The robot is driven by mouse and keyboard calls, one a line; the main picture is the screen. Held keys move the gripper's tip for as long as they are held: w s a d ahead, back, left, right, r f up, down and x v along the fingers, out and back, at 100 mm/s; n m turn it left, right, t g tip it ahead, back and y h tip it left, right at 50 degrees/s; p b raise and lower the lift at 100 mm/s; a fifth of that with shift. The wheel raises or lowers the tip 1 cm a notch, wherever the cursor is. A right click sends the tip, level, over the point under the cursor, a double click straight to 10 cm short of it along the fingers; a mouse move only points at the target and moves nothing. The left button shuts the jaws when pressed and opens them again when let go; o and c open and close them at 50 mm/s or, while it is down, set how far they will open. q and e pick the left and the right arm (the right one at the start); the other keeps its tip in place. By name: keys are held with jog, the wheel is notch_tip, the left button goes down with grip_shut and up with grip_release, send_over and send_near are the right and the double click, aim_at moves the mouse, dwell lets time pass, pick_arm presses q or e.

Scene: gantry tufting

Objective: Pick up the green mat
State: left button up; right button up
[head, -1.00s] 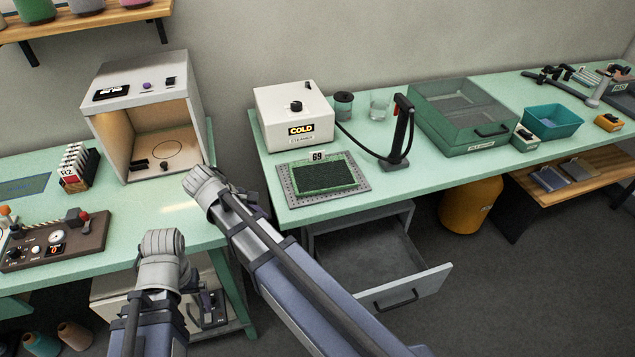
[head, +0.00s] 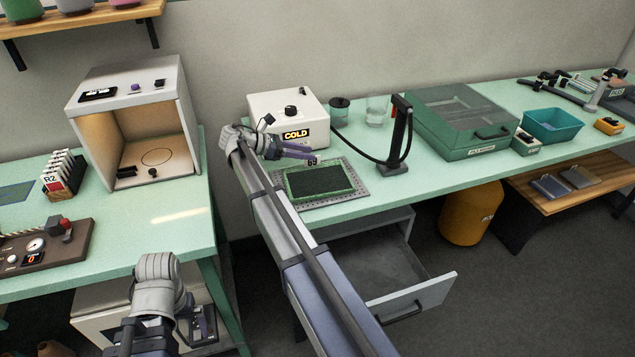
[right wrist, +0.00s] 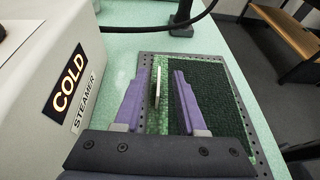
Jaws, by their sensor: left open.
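The green mat (head: 318,183), dark in the middle with a brighter green border, lies on a grey perforated plate (head: 358,186) in front of the white steamer. A small tag reading 69 (head: 311,162) stands upright at its back edge. My right gripper (head: 316,157) is over that edge. In the right wrist view my right gripper (right wrist: 162,70) has its purple fingers apart, with the thin tag (right wrist: 157,88) edge-on between them and the mat (right wrist: 215,95) beneath and to the right. My left arm is low at the left in the head view; its fingers are hidden.
The steamer marked COLD (head: 280,108) stands close behind and left of the mat. A black post with a hose (head: 398,137) is to the right. A grey drawer (head: 415,300) hangs open below. A green lidded case (head: 460,120) sits farther right.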

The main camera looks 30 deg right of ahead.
aim_at(321, 164)
jog(key=shift+s+d+f, duration=0.15)
jog(key=shift+d+f, duration=0.1)
jog(key=shift+d, duration=0.2)
jog(key=shift+s+d+f+b, duration=0.1)
jog(key=shift+d+f+b, duration=0.15)
jog(key=shift+f+b, duration=0.15)
jog(key=b+x, duration=0.2)
jog(key=x, duration=0.1)
jog(key=shift+f, duration=0.45)
jog(key=shift+s+d, duration=0.1)
jog(key=shift+d, duration=0.4)
jog(key=shift+c, duration=0.2)
grip_shut()
